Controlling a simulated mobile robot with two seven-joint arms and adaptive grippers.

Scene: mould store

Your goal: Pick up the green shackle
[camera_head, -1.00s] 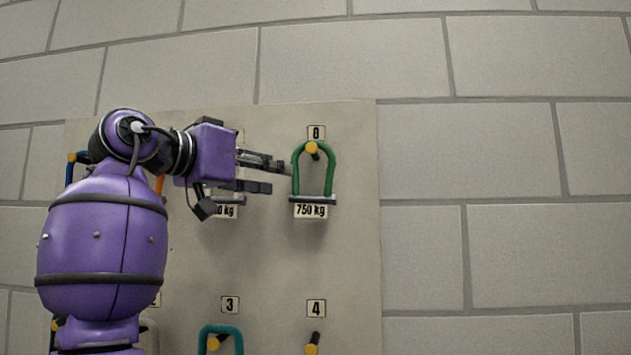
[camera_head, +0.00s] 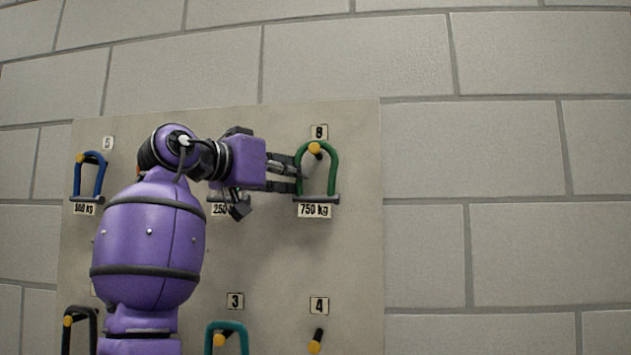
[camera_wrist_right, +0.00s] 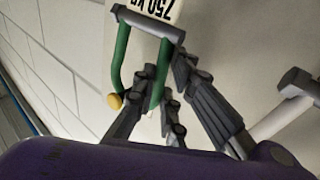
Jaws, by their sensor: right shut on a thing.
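The green shackle (camera_head: 334,172) hangs with its bow up on a yellow-tipped peg (camera_head: 315,148) under the number 8 plate (camera_head: 319,132). A "750 kg" tag (camera_head: 314,210) is at its lower end, by the grey pin. My right gripper (camera_head: 297,174) reaches in from the left and is shut on the shackle's left leg. In the right wrist view the shackle (camera_wrist_right: 121,58) shows upside down, with the fingers (camera_wrist_right: 163,85) on either side of one leg. My left gripper is not in view.
The pale board (camera_head: 350,260) also carries a blue shackle (camera_head: 100,175) at the left, a teal one (camera_head: 241,330) below and a black one (camera_head: 93,325) at lower left. The peg (camera_head: 315,346) under number 4 is empty. The block wall right of the board is clear.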

